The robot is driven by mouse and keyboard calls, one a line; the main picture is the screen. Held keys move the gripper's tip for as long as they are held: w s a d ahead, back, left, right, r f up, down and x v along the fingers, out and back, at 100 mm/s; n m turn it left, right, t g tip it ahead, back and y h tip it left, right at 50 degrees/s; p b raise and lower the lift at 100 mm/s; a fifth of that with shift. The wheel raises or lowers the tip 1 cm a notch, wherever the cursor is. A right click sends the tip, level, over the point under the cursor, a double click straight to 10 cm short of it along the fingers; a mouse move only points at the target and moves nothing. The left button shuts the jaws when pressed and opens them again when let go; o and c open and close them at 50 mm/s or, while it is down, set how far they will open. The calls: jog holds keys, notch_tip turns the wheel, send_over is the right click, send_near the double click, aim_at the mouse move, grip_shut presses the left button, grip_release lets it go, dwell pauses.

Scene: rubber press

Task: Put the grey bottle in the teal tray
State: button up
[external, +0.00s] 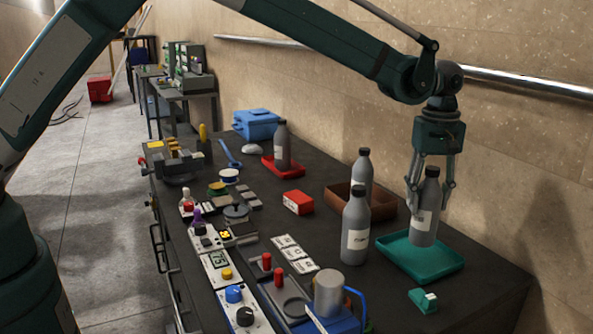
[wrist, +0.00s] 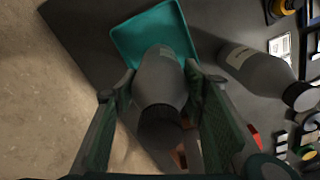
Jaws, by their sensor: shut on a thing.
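The grey bottle (external: 424,225), with a black cap and a pale label, stands upright between the fingers of my gripper (external: 430,200). My gripper is shut on it from above. The bottle's lower end is over the middle of the teal tray (external: 445,268), within its rim; I cannot tell whether it touches the tray floor. In the wrist view the bottle (wrist: 161,78) sits between both fingers (wrist: 163,95), with the teal tray (wrist: 128,40) beyond its base.
A similar grey bottle (external: 355,240) stands left of the teal tray. A small teal block (external: 423,300) lies in front. The wall is close behind.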

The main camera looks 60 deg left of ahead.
aim_at(433, 168)
jog(key=shift+f, duration=0.45)
jog(key=shift+f, duration=1.85)
jog(key=o, duration=1.2)
jog(key=shift+o, duration=0.2)
notch_tip(433, 168, up, 12)
jog(key=shift+r, duration=0.15)
